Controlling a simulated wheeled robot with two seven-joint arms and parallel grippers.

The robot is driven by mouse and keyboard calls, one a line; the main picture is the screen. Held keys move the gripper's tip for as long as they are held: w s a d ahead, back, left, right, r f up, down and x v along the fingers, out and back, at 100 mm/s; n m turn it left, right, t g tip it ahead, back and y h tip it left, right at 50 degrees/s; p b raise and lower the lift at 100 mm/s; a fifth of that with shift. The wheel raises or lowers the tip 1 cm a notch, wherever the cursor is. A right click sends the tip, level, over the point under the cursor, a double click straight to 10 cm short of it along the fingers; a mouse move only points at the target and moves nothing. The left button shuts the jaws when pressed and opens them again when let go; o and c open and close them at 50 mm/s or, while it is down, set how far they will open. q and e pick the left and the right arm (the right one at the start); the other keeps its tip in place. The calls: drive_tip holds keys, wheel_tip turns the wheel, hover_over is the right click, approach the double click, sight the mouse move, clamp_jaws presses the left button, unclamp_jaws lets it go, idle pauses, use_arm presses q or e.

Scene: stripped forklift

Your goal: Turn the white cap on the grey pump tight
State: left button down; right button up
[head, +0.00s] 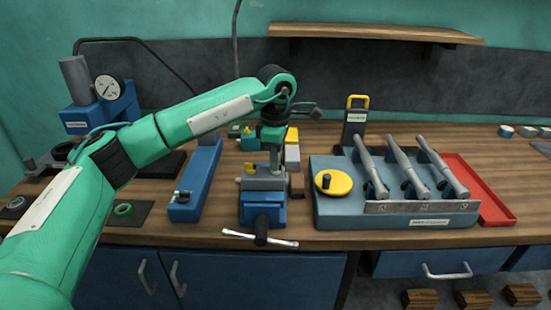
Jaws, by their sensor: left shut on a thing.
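The grey pump (264,183) sits in the jaws of a blue vise (262,207) near the front edge of the bench. A small yellow part (249,169) shows at its left side. My left gripper (275,164) points straight down onto the top of the pump, its fingers shut. The white cap is not clearly visible; the fingers cover the spot at the pump's top where they are closed on it. My right gripper is not in view.
A long blue block (196,180) lies to the left. The vise's handle (261,240) sticks out over the front edge. A red tray (483,195) lies far right.

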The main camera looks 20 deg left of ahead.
use_arm(q)
drive_tip(key=c, duration=1.7)
unclamp_jaws()
drive_tip(key=shift+o, duration=0.8)
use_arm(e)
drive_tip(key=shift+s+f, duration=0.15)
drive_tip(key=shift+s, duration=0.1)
